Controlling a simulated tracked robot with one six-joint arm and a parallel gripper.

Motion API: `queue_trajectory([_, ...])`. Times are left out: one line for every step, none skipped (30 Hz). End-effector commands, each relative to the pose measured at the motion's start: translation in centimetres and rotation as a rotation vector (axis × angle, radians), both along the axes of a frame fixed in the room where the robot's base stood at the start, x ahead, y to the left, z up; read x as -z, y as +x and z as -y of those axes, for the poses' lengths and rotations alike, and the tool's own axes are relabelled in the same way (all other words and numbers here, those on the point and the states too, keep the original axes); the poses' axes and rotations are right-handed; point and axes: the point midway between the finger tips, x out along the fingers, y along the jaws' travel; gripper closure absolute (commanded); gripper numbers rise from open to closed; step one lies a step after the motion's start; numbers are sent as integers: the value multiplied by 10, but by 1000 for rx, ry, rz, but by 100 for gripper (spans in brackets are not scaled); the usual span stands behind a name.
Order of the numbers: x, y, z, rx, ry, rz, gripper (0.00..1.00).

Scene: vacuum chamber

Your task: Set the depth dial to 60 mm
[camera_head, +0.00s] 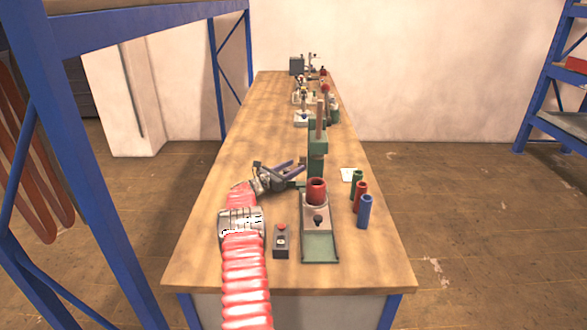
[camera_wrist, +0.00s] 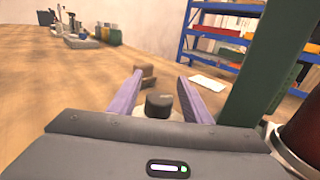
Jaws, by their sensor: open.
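A green upright press (camera_head: 318,150) stands on the bench, with a red cylinder (camera_head: 317,190) on its grey base. My gripper (camera_head: 302,174) is at the left of the press column, its two purple fingers spread and pointing right. In the wrist view, a dark round knob (camera_wrist: 159,104) on a pale base lies between the open fingers (camera_wrist: 160,78), with a gap on each side. It looks like the depth dial. I see no readable scale or number on it. In the head view the knob cannot be made out near the fingers.
A small box with a red button (camera_head: 281,240) stands left of the press base. Green, red and blue cylinders (camera_head: 364,211) and a white card (camera_head: 347,174) are on the right. Brown blocks (camera_wrist: 146,76) lie beyond the knob. The left part of the bench is clear.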

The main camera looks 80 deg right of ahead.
Motion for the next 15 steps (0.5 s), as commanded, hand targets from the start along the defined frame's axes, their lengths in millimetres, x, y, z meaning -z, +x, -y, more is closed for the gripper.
queue_trajectory([0, -2, 2, 0, -1, -1, 56])
queue_trajectory([0, -2, 3, 0, -1, -1, 56])
queue_trajectory([0, -3, 4, 0, -1, -1, 56])
queue_trajectory([0, -3, 4, 0, 0, -1, 56])
queue_trajectory([0, -3, 5, -1, 0, -1, 56])
queue_trajectory([0, -3, 5, -1, 1, -1, 56])
queue_trajectory([0, -3, 5, -1, 1, -1, 56])
queue_trajectory([0, -3, 5, -1, 1, -1, 56])
queue_trajectory([0, -3, 5, -1, 1, -1, 56])
queue_trajectory([0, -3, 5, -1, 1, -1, 56])
queue_trajectory([0, -3, 5, -1, 1, -1, 56])
queue_trajectory([0, -3, 5, -1, 1, -1, 56])
queue_trajectory([0, -3, 5, -1, 1, -1, 56])
queue_trajectory([0, -3, 5, -1, 1, -1, 58])
queue_trajectory([0, -3, 5, -1, 1, -1, 61])
